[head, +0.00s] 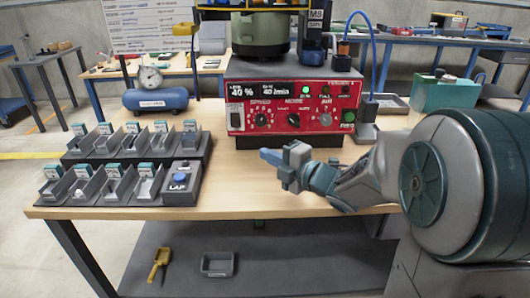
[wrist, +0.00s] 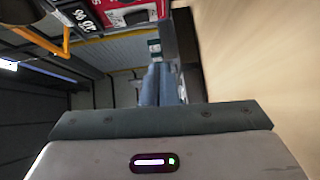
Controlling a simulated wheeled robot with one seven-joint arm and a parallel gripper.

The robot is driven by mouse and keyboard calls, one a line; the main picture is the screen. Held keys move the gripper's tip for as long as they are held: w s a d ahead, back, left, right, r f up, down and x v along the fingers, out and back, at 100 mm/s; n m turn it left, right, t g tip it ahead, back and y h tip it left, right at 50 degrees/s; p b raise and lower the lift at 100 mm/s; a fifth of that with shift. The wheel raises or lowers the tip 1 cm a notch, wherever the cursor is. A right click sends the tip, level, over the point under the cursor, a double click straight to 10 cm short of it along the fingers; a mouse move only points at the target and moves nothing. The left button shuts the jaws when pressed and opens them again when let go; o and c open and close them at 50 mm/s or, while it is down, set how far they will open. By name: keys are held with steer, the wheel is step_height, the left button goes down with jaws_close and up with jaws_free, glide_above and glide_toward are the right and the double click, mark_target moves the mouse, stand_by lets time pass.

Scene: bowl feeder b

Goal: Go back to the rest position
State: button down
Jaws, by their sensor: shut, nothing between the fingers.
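My gripper (head: 268,157) is in front of the red control panel, above the wooden table, in the head view. Its blue-grey fingers point left and are shut with nothing between them. The wrist view also shows the fingers (wrist: 160,85) close together. My arm reaches in from the right side of the head view. The red control box (head: 290,108) with its knobs and displays stands just behind the gripper, and its panel also shows at the top of the wrist view (wrist: 122,10). The gripper looks apart from the box and the table.
Grey bins (head: 120,171) in two rows and a blue LAP button (head: 180,180) stand on the left of the wooden table (head: 240,187). A blue air tank (head: 155,99) sits behind them. A green container (head: 445,93) is at right. The table front near the gripper is clear.

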steer(key=shift+d+r, duration=0.1)
steer(key=shift+r, duration=0.15)
steer(key=s+d+r+m+h+p, duration=0.3)
steer(key=d+r+m+h+p, duration=0.7)
steer(key=d+m+h+p, duration=0.4)
steer(key=s+a+r+m+g+p, duration=0.1)
steer(key=s+r+m+g+p, duration=0.2)
steer(key=s, duration=0.7)
steer(key=s+a+r+m+g+y+p, duration=0.1)
steer(key=s+r+m+g+p, duration=0.2)
steer(key=s+m+g+p, duration=0.3)
steer(key=s+m+p, duration=0.2)
steer(key=s+m, duration=0.1)
steer(key=s, duration=0.1)
steer(key=shift+s+a+r+m+g+y, duration=0.15)
steer(key=shift+s+a+m+g+y, duration=0.15)
steer(key=shift+s+a, duration=0.1)
